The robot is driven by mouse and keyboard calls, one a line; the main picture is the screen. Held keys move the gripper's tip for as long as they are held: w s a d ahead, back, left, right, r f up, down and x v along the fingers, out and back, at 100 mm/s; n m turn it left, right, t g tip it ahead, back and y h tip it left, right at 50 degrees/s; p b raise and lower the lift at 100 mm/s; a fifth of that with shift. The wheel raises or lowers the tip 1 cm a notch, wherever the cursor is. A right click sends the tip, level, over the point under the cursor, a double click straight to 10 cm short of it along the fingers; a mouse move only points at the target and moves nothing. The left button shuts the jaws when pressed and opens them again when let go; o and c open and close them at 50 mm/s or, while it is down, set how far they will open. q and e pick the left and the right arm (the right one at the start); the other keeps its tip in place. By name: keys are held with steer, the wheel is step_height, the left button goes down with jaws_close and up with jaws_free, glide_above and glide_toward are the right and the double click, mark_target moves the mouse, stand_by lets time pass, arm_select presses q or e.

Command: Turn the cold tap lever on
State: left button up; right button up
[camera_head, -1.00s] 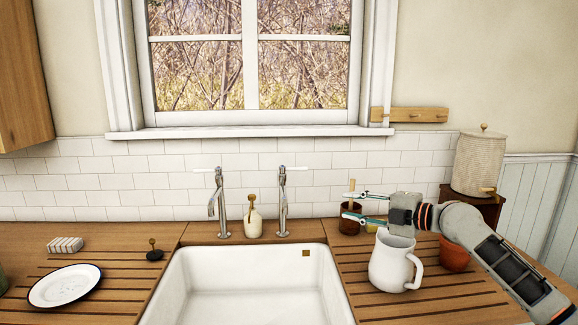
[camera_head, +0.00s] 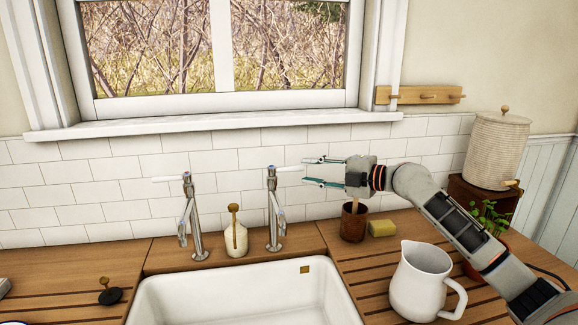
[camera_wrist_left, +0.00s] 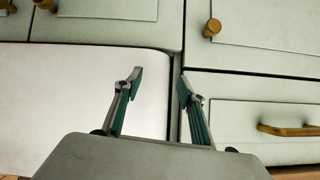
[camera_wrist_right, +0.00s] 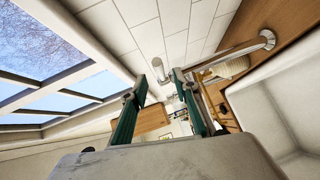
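Two chrome taps stand behind the sink: the left tap (camera_head: 192,222) has a white lever (camera_head: 168,179) pointing left, and the right tap (camera_head: 275,215) has a white lever (camera_head: 291,168) pointing right. In the right wrist view the white lever end (camera_wrist_right: 158,70) shows between the open fingertips (camera_wrist_right: 158,82); contact is unclear. My left gripper (camera_wrist_left: 160,79) is open and empty before the cabinet fronts, outside the head view.
A soap bottle (camera_head: 236,239) stands between the taps, behind the white sink (camera_head: 235,298). A brown pot (camera_head: 353,224), yellow sponge (camera_head: 382,228) and white jug (camera_head: 418,283) are below my right arm. The window sill (camera_head: 210,124) runs above the taps.

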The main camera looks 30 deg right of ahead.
mark_target(296, 169)
steer(key=p+x, duration=0.1)
steer(key=x, duration=0.4)
steer(key=shift+w+a+r, duration=0.1)
steer(key=shift+a+r, duration=0.05)
steer(key=shift+w+a+p, duration=0.3)
steer(key=shift+w+p, duration=0.1)
steer(key=shift+w, duration=0.05)
arm_select(q)
steer(key=shift+s+a+f+y, duration=0.25)
steer(key=shift+s+a, duration=0.1)
steer(key=shift+a, duration=0.15)
steer(key=shift+s+a+f+y, duration=0.2)
steer(key=shift+s+a, duration=0.1)
steer(key=shift+a, duration=0.2)
arm_select(e)
steer(key=shift+w, duration=0.1)
arm_select(q)
steer(key=shift+w, duration=0.1)
arm_select(e)
jaws_close()
